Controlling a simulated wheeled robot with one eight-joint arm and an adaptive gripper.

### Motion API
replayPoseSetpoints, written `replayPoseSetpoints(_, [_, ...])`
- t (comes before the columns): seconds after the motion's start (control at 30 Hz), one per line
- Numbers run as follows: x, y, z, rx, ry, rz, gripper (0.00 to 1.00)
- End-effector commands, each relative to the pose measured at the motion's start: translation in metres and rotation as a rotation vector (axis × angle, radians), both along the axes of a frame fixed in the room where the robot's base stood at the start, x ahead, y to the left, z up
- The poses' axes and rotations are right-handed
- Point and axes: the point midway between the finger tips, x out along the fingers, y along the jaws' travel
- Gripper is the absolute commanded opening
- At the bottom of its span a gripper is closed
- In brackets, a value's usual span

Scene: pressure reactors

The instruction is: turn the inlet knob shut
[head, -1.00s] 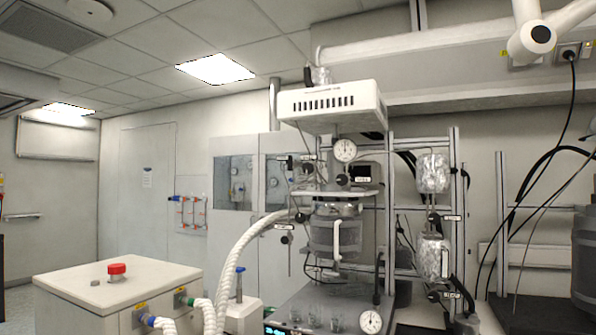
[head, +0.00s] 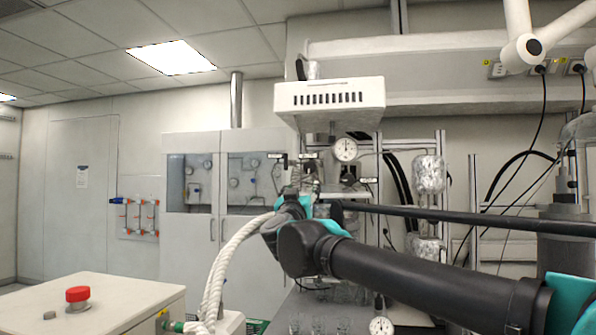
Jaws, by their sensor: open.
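The pressure reactor (head: 330,105) stands right of centre in the head view, with a white slotted top box and a round dial gauge (head: 345,150). Small dark valve knobs and fittings sit below the box, one dark fitting (head: 282,162) at the left with a small label beside it. The labels are too small to read, so I cannot tell which knob is the inlet. My black and teal arm reaches in from the lower right. My gripper (head: 296,184) is open at the left side of the reactor's valve level, overlapping the fittings. The fingertips are small, and contact with a knob cannot be told. My arm hides much of the vessel.
A thick white hose (head: 232,262) rises just left of my wrist. A white cabinet (head: 110,300) with a red button (head: 78,294) stands at the lower left. Foil-wrapped vessels (head: 429,172) on a metal frame stand right of the reactor. A lower dial gauge (head: 381,326) is below my arm.

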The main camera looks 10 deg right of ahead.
Motion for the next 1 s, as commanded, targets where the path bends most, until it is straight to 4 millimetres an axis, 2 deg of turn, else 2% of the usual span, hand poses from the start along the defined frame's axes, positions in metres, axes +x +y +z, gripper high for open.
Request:
replayPoseSetpoints(0.17, [0.013,-0.005,0.007,0.0,-0.001,-0.01,0.58])
replayPoseSetpoints(0.7, [0.106,-0.033,0.046,0.0,-0.001,-0.009,0.58])
replayPoseSetpoints(1.0, [0.144,-0.044,0.063,-0.001,-0.001,-0.007,0.58])
